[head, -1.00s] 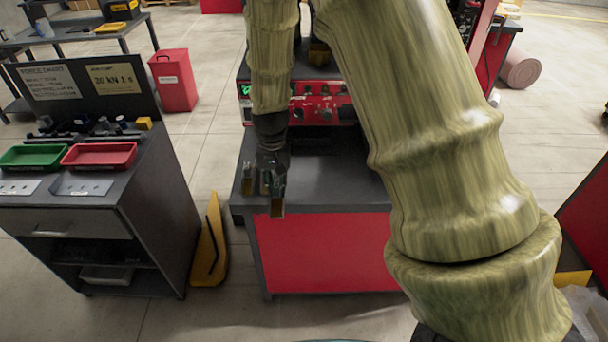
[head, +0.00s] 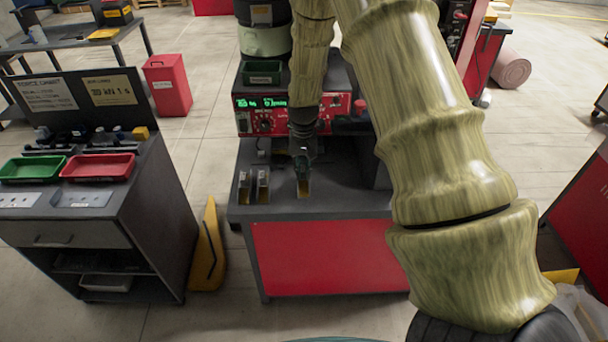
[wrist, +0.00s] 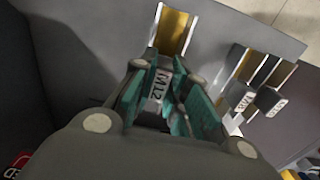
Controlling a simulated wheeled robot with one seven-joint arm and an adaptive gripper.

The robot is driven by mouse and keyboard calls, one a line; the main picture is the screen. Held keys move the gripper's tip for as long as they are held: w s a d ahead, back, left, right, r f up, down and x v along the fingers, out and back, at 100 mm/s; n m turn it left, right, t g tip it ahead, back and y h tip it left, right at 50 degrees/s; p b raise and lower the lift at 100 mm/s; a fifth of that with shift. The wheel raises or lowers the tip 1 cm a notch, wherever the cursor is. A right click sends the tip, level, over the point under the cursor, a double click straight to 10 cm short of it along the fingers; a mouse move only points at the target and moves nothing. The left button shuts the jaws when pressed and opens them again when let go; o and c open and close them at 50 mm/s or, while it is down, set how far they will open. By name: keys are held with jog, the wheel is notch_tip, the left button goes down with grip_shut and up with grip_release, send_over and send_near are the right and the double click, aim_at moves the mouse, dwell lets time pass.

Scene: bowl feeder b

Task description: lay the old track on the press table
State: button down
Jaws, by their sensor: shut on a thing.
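My gripper (head: 302,158) is shut on a short track with a brass-coloured channel (head: 303,188), over the dark top of the red-fronted press table (head: 345,203). In the wrist view, the teal fingers (wrist: 163,95) close around its grey end, marked M12, and its brass channel (wrist: 173,32) points away from me. I cannot tell whether this track touches the table top. Two similar tracks, the left one (head: 244,188) and the right one (head: 263,186), lie side by side on the table's left part. Their labelled ends show in the wrist view (wrist: 268,100).
A red control panel (head: 290,113) with green displays stands behind the table top. A bench with a green tray (head: 32,168) and a red tray (head: 98,167) stands at left. The table's right front is bare.

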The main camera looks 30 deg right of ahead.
aim_at(303, 176)
jog(key=shift+f+p, duration=0.75)
jog(key=shift+f, duration=0.95)
jog(key=shift+f, duration=0.1)
jog(key=c, duration=1.4)
grip_release()
jog(key=shift+r+b, duration=1.9)
jog(key=shift+r, duration=4.2)
